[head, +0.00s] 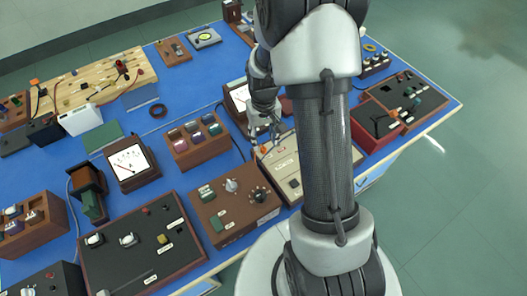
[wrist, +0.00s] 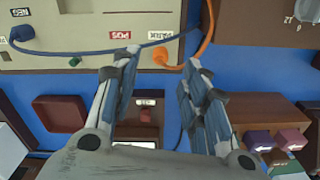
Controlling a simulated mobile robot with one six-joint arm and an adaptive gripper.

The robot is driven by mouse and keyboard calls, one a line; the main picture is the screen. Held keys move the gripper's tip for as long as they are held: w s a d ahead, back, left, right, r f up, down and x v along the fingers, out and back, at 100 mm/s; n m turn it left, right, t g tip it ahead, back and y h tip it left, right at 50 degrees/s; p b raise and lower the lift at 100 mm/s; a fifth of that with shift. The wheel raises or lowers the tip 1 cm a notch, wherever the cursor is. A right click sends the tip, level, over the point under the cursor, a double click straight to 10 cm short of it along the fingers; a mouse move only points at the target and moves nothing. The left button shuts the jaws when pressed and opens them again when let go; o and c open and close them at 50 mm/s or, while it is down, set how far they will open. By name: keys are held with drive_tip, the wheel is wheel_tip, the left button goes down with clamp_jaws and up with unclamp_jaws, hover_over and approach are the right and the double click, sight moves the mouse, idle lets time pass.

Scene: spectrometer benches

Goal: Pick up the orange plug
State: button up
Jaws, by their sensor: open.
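The orange plug (wrist: 163,57) stands in the lower edge of a beige panel (wrist: 60,52) in the wrist view, with an orange cable curving up and right from it. In the head view a small orange spot, likely the plug (head: 263,149), shows by the beige panel's far-left end, right below my gripper (head: 264,132). In the wrist view my gripper (wrist: 160,68) is open, its two fingers spread on either side of the plug. Nothing shows between the finger pads, and I cannot tell how far the tips are above the panel.
A blue cable with a dark blue plug (wrist: 22,33) runs across the panel, close above the orange plug. A green knob (wrist: 75,62) sits left of it. A meter (head: 238,97) and a box of colored blocks (head: 195,140) stand nearby on the blue bench.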

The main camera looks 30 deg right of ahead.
sight(264, 148)
wheel_tip(264, 148, down, 5)
drive_tip(key=shift+f+b, duration=0.2)
drive_tip(key=shift+b, duration=0.95)
drive_tip(key=shift+r, duration=0.1)
clamp_jaws()
drive_tip(key=shift+r, duration=0.1)
